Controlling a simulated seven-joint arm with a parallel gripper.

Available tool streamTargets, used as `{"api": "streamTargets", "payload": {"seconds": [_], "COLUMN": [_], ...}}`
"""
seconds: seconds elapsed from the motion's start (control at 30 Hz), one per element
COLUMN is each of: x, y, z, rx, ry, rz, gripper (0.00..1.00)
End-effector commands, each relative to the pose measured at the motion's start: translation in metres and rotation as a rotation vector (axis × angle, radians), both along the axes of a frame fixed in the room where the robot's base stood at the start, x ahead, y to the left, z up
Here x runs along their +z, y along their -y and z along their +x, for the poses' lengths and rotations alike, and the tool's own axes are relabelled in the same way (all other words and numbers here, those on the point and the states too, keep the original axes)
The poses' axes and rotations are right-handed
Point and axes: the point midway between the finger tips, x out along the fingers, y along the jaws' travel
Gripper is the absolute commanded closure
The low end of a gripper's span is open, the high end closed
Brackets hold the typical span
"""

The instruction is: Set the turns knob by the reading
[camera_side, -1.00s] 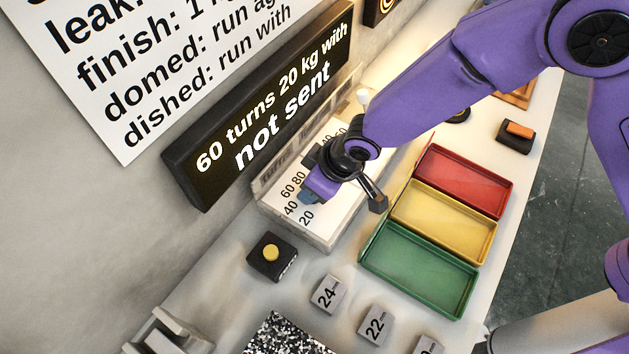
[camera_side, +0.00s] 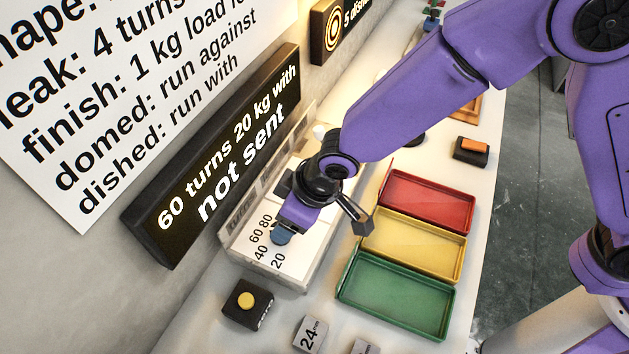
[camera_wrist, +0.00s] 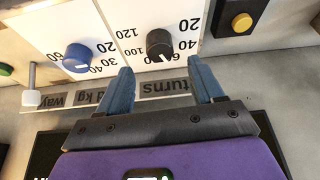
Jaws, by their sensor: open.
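The turns knob (camera_wrist: 160,43) is black and stands on a white panel marked 20, 40, 60 and 80. Its white pointer mark is toward the 60 in the wrist view. My gripper (camera_wrist: 161,70) is open, its two blue fingers pointing at the panel, with the knob lying ahead in the gap between them. I see no contact. In the side view my gripper (camera_side: 283,232) is over the panel (camera_side: 293,268) and hides the knob. The dark display (camera_side: 222,150) reads "60 turns 20 kg with" and "not sent".
A blue kg knob (camera_wrist: 77,57) and a white lever (camera_wrist: 31,97) are beside it. A yellow button (camera_side: 246,300) stands near the panel's end. Red (camera_side: 431,227), yellow (camera_side: 418,271) and green (camera_side: 398,326) trays line the bench. A printed sheet (camera_side: 120,90) hangs on the wall.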

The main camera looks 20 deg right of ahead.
Motion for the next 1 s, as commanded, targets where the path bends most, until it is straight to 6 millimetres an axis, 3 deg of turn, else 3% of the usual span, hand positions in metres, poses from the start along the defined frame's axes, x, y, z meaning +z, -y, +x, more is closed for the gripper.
{"api": "streamTargets", "payload": {"seconds": [0.6, 1.0], "x": [0.091, 0.112], "y": [0.028, 0.035], "z": [-0.025, -0.031], "rx": [-0.001, -0.002], "ry": [0.001, -0.003], "rz": [0.002, -0.002], "gripper": [0.33, 0.33]}}
